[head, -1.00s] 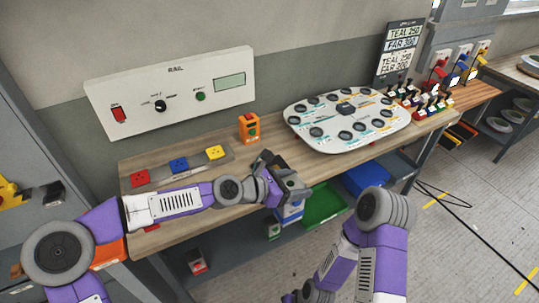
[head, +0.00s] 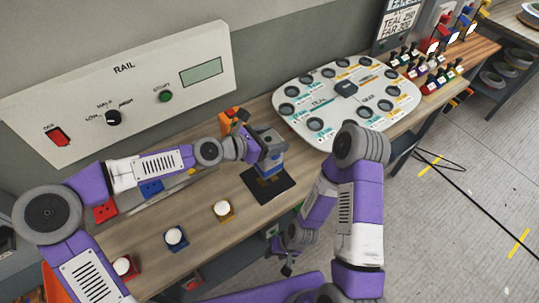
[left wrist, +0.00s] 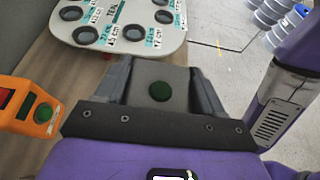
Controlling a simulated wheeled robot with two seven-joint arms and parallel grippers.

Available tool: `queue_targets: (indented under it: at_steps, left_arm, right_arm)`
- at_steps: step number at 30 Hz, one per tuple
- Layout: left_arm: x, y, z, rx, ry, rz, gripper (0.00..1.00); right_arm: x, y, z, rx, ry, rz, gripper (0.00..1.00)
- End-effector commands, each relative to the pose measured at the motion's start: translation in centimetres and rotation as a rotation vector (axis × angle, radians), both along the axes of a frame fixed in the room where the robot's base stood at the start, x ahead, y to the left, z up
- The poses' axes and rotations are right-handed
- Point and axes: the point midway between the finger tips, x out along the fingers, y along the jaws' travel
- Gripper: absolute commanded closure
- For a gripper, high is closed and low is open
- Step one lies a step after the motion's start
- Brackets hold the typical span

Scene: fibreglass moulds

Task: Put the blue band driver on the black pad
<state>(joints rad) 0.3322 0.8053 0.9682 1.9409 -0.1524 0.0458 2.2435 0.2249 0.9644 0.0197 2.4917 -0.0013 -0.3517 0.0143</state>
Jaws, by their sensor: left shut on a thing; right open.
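My left gripper (head: 268,152) is shut on a grey block with a blue band, the blue band driver (head: 269,169). It holds the driver upright over the black pad (head: 284,189), which lies on the wooden bench near its front edge. I cannot tell whether the driver's bottom touches the pad. In the left wrist view the driver's grey top with a dark green round spot (left wrist: 160,91) sits between the two fingers. My right gripper (head: 287,267) is open and empty, low in front of the bench.
An orange box with a green button (head: 231,120) stands just behind the left gripper. A white board with round dark recesses (head: 330,125) lies to the right. White-topped yellow (head: 223,210), blue (head: 175,238) and red (head: 123,267) buttons line the front edge at left. A RAIL panel (head: 125,90) is behind.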

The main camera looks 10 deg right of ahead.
Motion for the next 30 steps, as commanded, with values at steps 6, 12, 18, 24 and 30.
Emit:
queue_targets:
  at_steps: [6,12,18,24,30]
  left_arm:
    - [0.1,0.0,-2.4,-0.002,-0.001,0.001,1.0]
    - [0.0,0.0,-5.1,-0.002,0.0,0.001,1.0]
    - [0.0,0.0,-5.5,-0.002,-0.003,0.001,1.0]
    - [0.0,0.0,-5.7,-0.002,-0.003,0.001,1.0]
    - [0.0,0.0,-5.9,0.0,-0.002,0.001,0.07]
  right_arm:
    - [0.0,0.0,-0.4,0.0,-0.001,0.0,0.57]
    - [0.1,0.0,-0.9,0.0,-0.001,0.0,0.57]
    - [0.1,0.0,-0.9,0.0,-0.001,0.0,0.57]
    - [0.1,0.0,-1.0,0.0,-0.001,0.0,0.57]
    - [0.1,0.0,-1.0,0.0,-0.001,0.0,0.57]
